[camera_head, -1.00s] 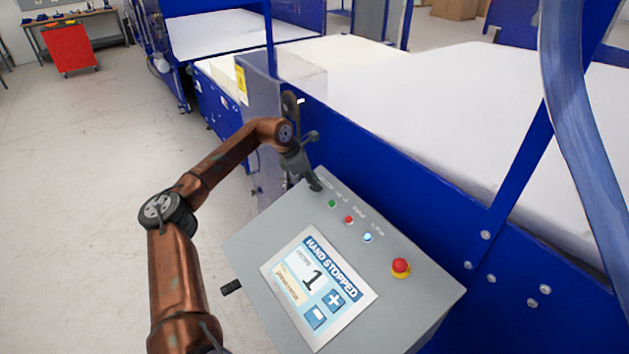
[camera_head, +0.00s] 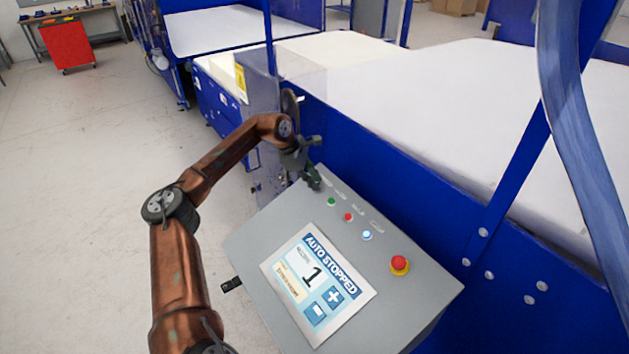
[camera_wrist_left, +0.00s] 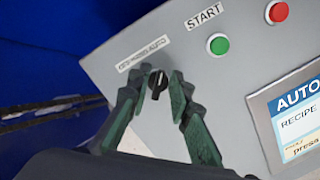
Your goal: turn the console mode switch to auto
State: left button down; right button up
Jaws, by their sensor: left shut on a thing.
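The grey console (camera_head: 255,260) stands at the lower middle of the head view. Its screen (camera_head: 318,285) reads "AUTO STOPPED". The black mode switch (camera_wrist_left: 157,84) sits under a small label in the left wrist view, beside the green START button (camera_wrist_left: 218,44). My left gripper (camera_head: 312,182) is at the console's far-left corner. In the wrist view its fingers (camera_wrist_left: 160,98) stand on both sides of the switch and are shut on it. In the head view the gripper hides the switch. My right gripper is not in view.
A red button (camera_head: 348,217), a lit blue-white button (camera_head: 367,235) and a red emergency stop (camera_head: 399,264) line the console's top. A clear guard panel (camera_head: 262,110) stands behind my gripper. The blue machine frame (camera_head: 400,170) borders the console.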

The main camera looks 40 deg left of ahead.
pick_arm(q)
jog(key=shift+r, duration=0.1)
jog(key=c, duration=2.1)
grip_release()
jog(key=v, duration=1.2)
